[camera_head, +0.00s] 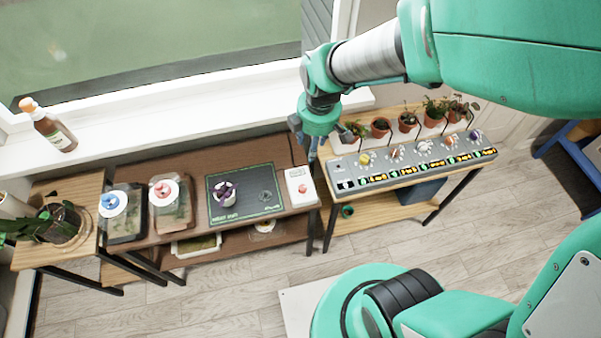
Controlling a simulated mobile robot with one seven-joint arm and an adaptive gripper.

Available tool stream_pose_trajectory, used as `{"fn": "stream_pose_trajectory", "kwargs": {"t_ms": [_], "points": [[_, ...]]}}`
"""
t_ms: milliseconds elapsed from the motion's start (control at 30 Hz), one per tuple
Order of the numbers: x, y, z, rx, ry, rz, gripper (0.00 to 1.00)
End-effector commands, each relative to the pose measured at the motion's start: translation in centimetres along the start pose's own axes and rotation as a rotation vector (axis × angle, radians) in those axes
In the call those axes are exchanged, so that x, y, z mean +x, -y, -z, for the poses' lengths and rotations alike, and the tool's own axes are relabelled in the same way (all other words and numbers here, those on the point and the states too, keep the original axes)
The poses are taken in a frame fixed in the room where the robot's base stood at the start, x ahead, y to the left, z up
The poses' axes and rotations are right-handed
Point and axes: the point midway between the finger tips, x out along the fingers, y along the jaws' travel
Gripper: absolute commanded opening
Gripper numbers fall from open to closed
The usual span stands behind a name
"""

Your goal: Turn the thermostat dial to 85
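No label lets me tell which dial is the thermostat. A long grey control panel (420,164) on the right-hand table carries a row of coloured knobs, among them a yellow knob (365,159) and a purple knob (474,135). Two glass tanks on the left table have round white tops, one with a blue knob (110,201) and one with a red knob (163,189). A white box (300,186) with a small red part sits at that table's right end. My gripper (309,148) points down between the tables, left of the panel; its fingers are small and partly hidden.
Small potted plants (408,122) stand behind the panel. A dark mat (246,195) with a purple-topped item (224,193) lies on the left table. A brown bottle (54,133) stands on the windowsill. The wooden floor in front is partly clear.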

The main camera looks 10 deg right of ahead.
Motion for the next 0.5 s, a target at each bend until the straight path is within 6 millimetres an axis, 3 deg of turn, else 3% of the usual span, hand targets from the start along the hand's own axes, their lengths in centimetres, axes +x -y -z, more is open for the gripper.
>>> {"fn": "stream_pose_trajectory", "kwargs": {"t_ms": [33,200,300,500], "points": [[2.4,0.1,0.3,-0.074,0.008,0.027,0.43],[8.3,0.4,1.1,-0.307,0.016,0.083,0.43],[10.6,0.7,1.2,-0.396,0.016,0.104,0.43],[12.3,1.0,1.4,-0.468,0.014,0.119,0.43]]}}
